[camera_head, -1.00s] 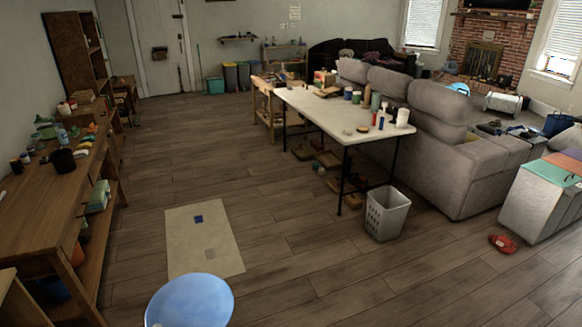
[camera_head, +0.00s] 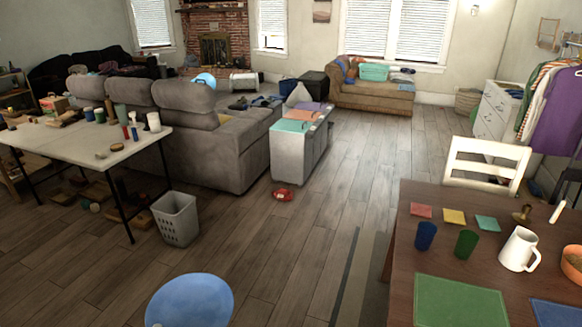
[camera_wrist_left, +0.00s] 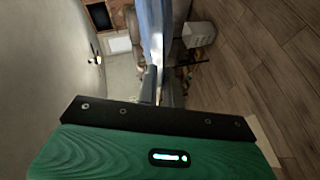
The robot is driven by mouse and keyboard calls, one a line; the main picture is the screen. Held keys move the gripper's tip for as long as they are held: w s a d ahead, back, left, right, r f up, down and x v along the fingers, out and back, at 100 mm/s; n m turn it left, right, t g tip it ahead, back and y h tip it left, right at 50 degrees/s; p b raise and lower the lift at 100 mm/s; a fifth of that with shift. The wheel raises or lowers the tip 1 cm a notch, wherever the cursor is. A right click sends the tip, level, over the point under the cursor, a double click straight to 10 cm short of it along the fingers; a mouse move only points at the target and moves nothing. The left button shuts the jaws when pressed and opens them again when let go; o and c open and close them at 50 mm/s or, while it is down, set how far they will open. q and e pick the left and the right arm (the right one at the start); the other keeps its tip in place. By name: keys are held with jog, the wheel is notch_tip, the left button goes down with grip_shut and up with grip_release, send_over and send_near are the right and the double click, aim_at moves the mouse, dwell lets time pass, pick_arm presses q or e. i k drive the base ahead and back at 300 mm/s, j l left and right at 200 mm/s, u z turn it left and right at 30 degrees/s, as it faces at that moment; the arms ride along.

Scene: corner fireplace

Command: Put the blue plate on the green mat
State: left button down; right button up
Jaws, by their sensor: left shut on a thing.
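The blue plate (camera_head: 190,301) is at the bottom of the head view, left of centre, its lower edge cut off by the frame. In the left wrist view the plate (camera_wrist_left: 155,22) shows nearly edge-on as a blue strip. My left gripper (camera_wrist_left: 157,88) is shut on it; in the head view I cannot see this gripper. The green mat (camera_head: 460,301) lies on the brown wooden table at the lower right, well to the right of the plate. Its bare top is visible. My right gripper is in neither view.
The brown table (camera_head: 400,272) also holds a white jug (camera_head: 518,250), a blue cup (camera_head: 426,236), a green cup (camera_head: 466,244), coloured coasters and a blue mat (camera_head: 553,313). A white chair (camera_head: 487,162) stands behind. Floor is free between plate and table. A laundry basket (camera_head: 176,219) stands left.

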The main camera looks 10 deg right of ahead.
aim_at(441, 306)
jog(key=l+z, duration=0.9)
jog(key=l, duration=0.5)
jog(key=i+l, duration=0.15)
jog(key=l, duration=0.1)
